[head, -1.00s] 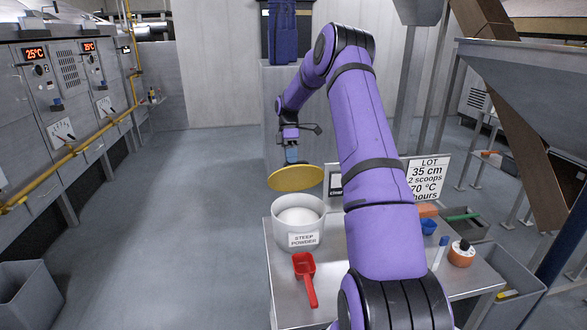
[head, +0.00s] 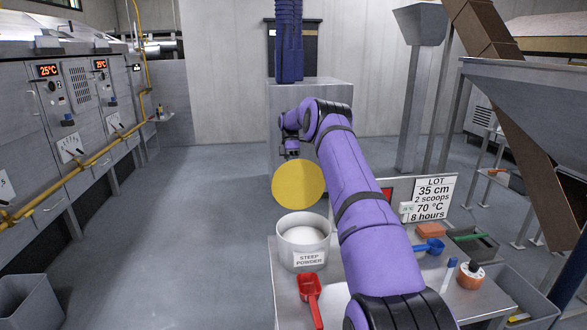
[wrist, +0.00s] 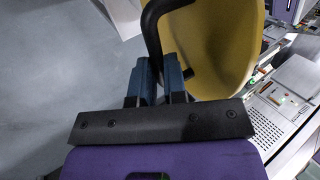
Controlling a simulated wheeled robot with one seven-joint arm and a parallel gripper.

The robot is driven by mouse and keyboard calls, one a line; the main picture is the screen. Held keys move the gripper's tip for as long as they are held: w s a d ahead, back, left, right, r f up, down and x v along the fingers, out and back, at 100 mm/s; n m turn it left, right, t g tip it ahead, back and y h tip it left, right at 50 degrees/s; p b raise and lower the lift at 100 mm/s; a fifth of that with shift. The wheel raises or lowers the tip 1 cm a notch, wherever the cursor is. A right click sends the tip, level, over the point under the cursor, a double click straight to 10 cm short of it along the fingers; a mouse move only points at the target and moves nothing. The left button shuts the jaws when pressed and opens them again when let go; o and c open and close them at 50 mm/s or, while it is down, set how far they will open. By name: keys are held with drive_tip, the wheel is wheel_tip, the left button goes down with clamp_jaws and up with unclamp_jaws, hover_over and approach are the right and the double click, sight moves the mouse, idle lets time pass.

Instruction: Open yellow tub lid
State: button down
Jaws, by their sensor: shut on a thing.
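The yellow lid (head: 299,185) is off the tub and held in the air, tilted so its round face shows in the head view. The tub (head: 287,252), white and labelled "STEEP POWDER", stands uncovered on the table below it, with white powder (head: 303,242) inside. In the wrist view my gripper (wrist: 163,65) is shut on the dark handle (wrist: 152,28) of the lid, whose yellow underside or face (wrist: 215,45) fills the upper middle. In the head view the lid hides most of my gripper's fingers.
A red scoop (head: 311,293) lies in front of the tub. A blue scoop (head: 430,246), an orange block (head: 430,230), an orange-and-white jar (head: 471,275) and a lot sign (head: 424,198) are to the right. Open floor (head: 190,230) lies left of the table.

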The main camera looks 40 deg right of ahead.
drive_tip(key=shift+w+d+f+g+y, duration=0.15)
drive_tip(key=shift+w+f+g+y, duration=0.15)
drive_tip(key=shift+f, duration=0.3)
drive_tip(key=c, duration=1.2)
unclamp_jaws()
drive_tip(key=shift+d, duration=0.1)
drive_tip(key=shift+o, duration=0.2)
drive_tip(key=s+a+r, duration=0.2)
drive_tip(key=s+a, duration=0.2)
drive_tip(key=s, duration=0.3)
drive_tip(key=s+a+r, duration=0.3)
drive_tip(key=s, duration=0.4)
drive_tip(key=shift+a, duration=0.35)
drive_tip(key=shift+r, duration=0.1)
